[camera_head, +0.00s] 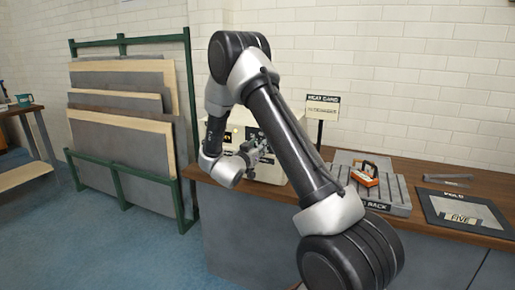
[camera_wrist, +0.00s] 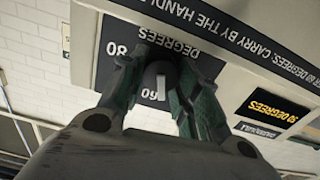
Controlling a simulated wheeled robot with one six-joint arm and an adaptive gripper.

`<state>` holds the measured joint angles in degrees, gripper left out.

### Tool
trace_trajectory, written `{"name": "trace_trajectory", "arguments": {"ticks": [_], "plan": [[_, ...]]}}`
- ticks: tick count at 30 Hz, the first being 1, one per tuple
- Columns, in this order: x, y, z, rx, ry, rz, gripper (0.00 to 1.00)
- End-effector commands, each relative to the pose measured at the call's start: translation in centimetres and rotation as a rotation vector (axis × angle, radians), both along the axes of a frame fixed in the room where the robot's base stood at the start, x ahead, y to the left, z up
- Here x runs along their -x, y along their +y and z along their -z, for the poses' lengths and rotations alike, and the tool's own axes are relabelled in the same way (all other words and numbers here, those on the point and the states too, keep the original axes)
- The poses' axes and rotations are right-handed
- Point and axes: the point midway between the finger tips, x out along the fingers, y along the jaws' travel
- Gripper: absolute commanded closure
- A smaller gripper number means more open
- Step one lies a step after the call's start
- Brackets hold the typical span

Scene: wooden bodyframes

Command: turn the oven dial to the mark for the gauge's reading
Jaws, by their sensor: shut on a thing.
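The pale oven (camera_head: 272,172) stands on the bench, partly hidden behind my arm. In the wrist view its dark dial (camera_wrist: 160,70) sits between my fingers, with a white pointer line toward the bottom of the picture, beside a mark that looks like 60. Another mark, looking like 80, is to the left. My gripper (camera_wrist: 163,92) is shut on the dial; it also shows in the head view (camera_head: 258,150). The gauge (camera_wrist: 270,106) is a black panel with yellow upside-down lettering ending in DEGREES; its number is hard to read, perhaps 50 or 30.
A green frame with panels (camera_head: 122,105) stands left.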

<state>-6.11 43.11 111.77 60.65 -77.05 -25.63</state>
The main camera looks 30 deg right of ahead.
Motion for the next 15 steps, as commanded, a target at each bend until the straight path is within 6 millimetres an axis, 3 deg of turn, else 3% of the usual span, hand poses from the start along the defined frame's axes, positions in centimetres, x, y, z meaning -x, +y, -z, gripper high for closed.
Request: {"name": "trace_trajectory", "arguments": {"ticks": [15], "plan": [[0.13,-0.08,0.01,-0.227,-0.291,0.0,0.92]]}}
